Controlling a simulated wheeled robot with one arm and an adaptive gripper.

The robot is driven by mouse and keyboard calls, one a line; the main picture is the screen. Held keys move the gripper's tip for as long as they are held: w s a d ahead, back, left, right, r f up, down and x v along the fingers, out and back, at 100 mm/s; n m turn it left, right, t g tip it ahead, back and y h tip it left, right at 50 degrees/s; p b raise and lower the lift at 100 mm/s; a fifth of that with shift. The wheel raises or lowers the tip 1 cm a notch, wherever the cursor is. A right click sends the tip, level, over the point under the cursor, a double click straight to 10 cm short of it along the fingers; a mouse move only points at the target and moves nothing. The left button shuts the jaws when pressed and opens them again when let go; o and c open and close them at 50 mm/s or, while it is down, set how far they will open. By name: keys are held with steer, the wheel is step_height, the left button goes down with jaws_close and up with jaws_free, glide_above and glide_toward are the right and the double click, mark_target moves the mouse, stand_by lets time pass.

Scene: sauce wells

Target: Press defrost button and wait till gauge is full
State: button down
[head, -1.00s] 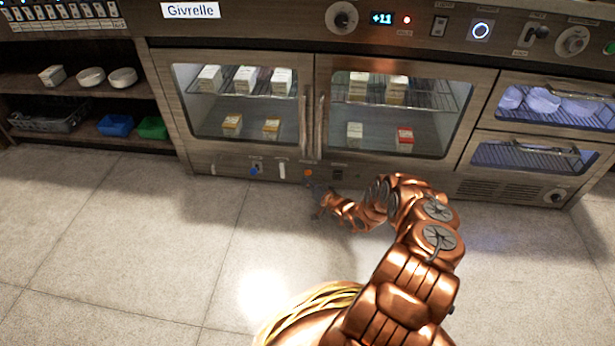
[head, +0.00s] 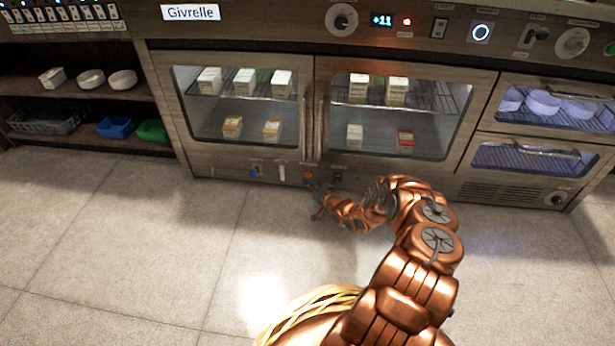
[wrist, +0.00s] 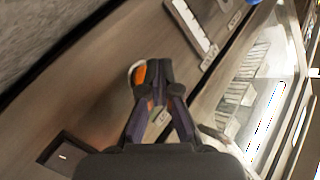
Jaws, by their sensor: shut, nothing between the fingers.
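An orange round button (head: 307,175) sits on the lower panel of the fridge, below the meeting line of the two glass doors. It also shows in the wrist view (wrist: 139,75), in a pale ring, partly hidden by the fingertips. My gripper (head: 317,188) is shut and empty, its tips right at the button. In the wrist view its fingertips (wrist: 153,72) overlap the button's edge; I cannot tell whether they touch or press it. A white upright gauge strip (head: 282,171) is left of the button and also shows in the wrist view (wrist: 190,28). I see no clear fill in it.
A blue knob (head: 254,172) is left of the gauge. A dark switch (head: 337,177) is just right of my gripper. The glass doors (head: 390,110) above are closed, with cartons inside. Shelves with bowls and bins stand at left. The floor (head: 130,240) is clear.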

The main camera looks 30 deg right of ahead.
steer(key=shift+w+d, duration=0.1)
steer(key=shift+w, duration=0.05)
stand_by(0.6)
steer(key=shift+w+d+b, duration=0.15)
steer(key=shift+d+b, duration=0.05)
steer(key=shift+b, duration=0.15)
steer(key=shift+w+d+b, duration=0.3)
steer(key=shift+w, duration=0.05)
stand_by(0.9)
stand_by(0.3)
steer(key=shift+s+a+p, duration=0.45)
steer(key=shift+s+a, duration=0.1)
steer(key=shift+s, duration=0.15)
steer(key=shift+s+a+r+p, duration=0.1)
steer(key=shift+s+a+p, duration=0.25)
steer(key=shift+s+a, duration=0.15)
steer(key=shift+s+a+p, duration=0.55)
steer(key=shift+s+a, duration=0.6)
steer(key=shift+s, duration=0.2)
